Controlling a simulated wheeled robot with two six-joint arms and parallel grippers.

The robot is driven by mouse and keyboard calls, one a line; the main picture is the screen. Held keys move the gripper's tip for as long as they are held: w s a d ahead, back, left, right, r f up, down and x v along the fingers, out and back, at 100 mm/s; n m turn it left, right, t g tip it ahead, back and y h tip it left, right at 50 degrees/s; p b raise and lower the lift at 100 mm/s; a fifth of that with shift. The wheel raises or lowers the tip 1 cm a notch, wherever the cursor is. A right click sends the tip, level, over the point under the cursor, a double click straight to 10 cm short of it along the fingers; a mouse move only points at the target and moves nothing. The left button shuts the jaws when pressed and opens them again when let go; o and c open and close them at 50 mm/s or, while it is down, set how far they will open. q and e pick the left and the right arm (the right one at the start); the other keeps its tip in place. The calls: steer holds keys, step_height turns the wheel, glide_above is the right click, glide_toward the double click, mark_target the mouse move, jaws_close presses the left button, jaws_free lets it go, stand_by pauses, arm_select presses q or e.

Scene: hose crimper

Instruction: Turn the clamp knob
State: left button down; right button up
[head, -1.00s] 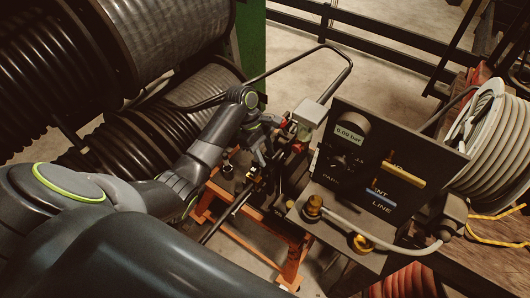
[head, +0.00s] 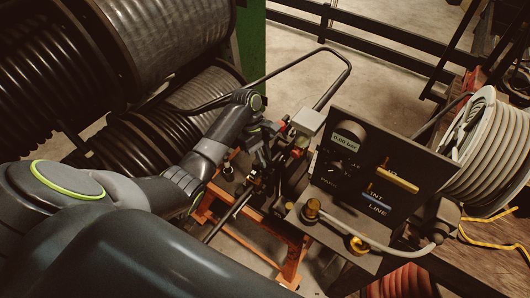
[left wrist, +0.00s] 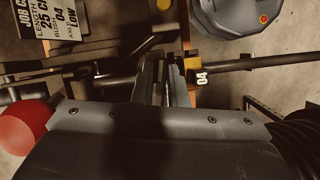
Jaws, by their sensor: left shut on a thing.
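In the head view my left gripper (head: 257,172) reaches down to the clamp on the orange-framed stand, left of the gauge panel. In the left wrist view its two fingers (left wrist: 166,78) point away from the camera, close together. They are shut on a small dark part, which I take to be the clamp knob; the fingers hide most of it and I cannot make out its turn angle. A dark rod (left wrist: 245,63) with a yellow block labelled 04 (left wrist: 203,76) runs just beside the fingers. My right gripper is not in view.
The gauge panel (head: 405,165) with a yellow handle (head: 397,180) stands right of the gripper. Large black hose reels (head: 60,60) fill the left, and a pale hose coil (head: 490,150) the right.

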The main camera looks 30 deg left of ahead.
arm_select(q)
steer(key=shift+r+m+g+p, duration=0.2)
steer(key=shift+m+g+p, duration=0.2)
steer(key=shift+m+p, duration=0.5)
steer(key=shift+f+m+y, duration=0.1)
steer(key=shift+m+y, duration=0.3)
steer(key=shift+m, duration=0.5)
steer(key=c, duration=1.4)
jaws_free()
steer(key=shift+s, duration=0.1)
steer(key=shift+c, duration=0.2)
steer(key=shift+a, duration=0.1)
